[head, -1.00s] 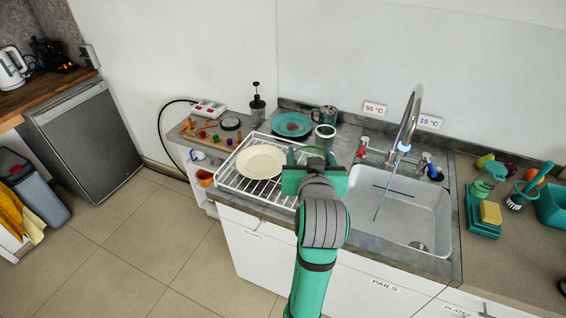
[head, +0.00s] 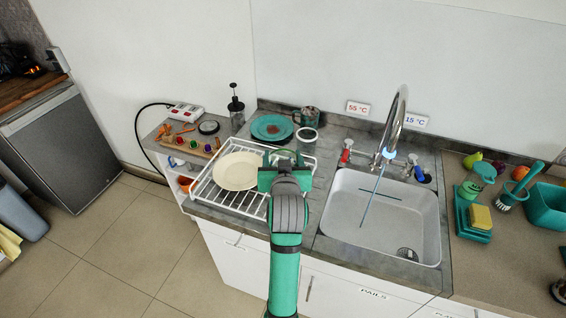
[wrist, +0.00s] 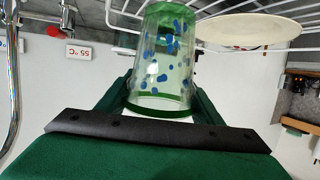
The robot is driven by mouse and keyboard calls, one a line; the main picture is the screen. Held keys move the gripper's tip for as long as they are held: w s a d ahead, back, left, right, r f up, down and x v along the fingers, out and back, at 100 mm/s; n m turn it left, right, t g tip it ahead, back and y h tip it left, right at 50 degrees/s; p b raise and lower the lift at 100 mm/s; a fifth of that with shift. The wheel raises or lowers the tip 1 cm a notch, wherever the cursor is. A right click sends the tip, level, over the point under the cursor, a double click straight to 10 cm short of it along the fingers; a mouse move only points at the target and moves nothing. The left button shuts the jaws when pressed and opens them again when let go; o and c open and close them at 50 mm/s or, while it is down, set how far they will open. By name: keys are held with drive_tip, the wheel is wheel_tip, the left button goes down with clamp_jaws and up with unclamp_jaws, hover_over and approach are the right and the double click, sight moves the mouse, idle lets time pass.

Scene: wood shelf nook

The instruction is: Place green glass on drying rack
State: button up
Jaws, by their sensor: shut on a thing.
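My gripper (head: 284,177) is shut on the green glass and hangs over the right part of the drying rack. In the wrist view the green glass (wrist: 165,65) is clear with a green tint, blue spots and a green rim, between the fingers. In the head view it is almost wholly hidden behind my gripper. The white wire drying rack (head: 228,208) stands on the counter left of the sink. A cream plate (head: 238,171) lies in its left-middle part; it also shows in the wrist view (wrist: 247,31). I cannot tell whether the glass touches the wires.
Behind the rack stand a teal plate (head: 271,128) with a brown stain, a mug (head: 307,117) and a clear cup (head: 307,138). The sink (head: 380,225) with its tall tap (head: 397,120) is to the right. A wooden board (head: 185,142) with small items lies at the left.

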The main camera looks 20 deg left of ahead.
drive_tip(key=f, duration=0.3)
drive_tip(key=shift+w+a+f, duration=0.15)
drive_tip(key=shift+w+f, duration=0.05)
drive_tip(key=shift+w, duration=0.2)
drive_tip(key=shift+f, duration=0.15)
drive_tip(key=shift+s, duration=0.2)
drive_tip(key=shift+f, duration=0.1)
drive_tip(key=o, duration=1.3)
drive_tip(key=shift+c, duration=0.2)
drive_tip(key=v, duration=1.2)
